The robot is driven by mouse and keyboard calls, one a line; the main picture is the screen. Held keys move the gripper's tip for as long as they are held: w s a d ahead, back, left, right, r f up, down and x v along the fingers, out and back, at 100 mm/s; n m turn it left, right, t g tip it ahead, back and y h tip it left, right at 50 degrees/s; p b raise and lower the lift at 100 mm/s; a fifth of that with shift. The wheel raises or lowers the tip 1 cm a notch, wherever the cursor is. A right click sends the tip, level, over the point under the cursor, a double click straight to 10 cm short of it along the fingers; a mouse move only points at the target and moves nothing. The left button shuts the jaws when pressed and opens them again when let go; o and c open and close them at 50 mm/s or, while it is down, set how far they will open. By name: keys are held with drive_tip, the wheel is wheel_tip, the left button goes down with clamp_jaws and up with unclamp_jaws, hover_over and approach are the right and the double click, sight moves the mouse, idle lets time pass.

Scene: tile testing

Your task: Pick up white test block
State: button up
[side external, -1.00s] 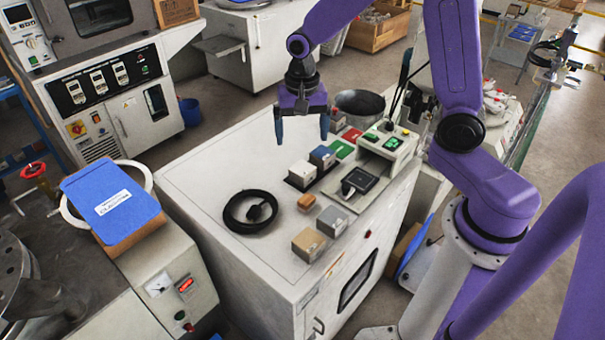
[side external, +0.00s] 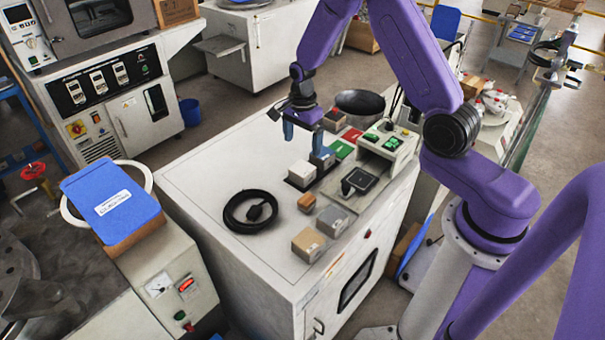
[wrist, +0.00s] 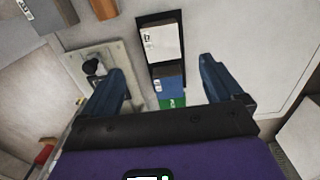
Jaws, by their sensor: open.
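The white test block (side external: 302,172) sits on a dark patch of the cabinet top, beside a blue block (side external: 322,158). In the wrist view the white block (wrist: 163,42) lies ahead of the fingertips, roughly centred between the fingers, with the blue block (wrist: 171,88) nearer. My gripper (side external: 303,141) is open and empty, above and slightly behind the white block, with its fingers pointing down. In the wrist view both fingers of my gripper (wrist: 163,68) are spread wide with nothing between them gripped.
On the cabinet top (side external: 205,170) lie a coiled black cable (side external: 250,211), an orange-brown block (side external: 307,202), a grey block (side external: 332,220) and a cardboard-coloured block (side external: 309,245). A control box (side external: 388,145) with green buttons stands to the right. The left of the cabinet top is bare.

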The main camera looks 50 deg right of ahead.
sight(302, 168)
wheel_tip(302, 168, down, 12)
drive_tip(key=shift+w+d+f, duration=0.1)
drive_tip(key=shift+d, duration=0.05)
idle(0.6)
drive_tip(key=c, duration=1.3)
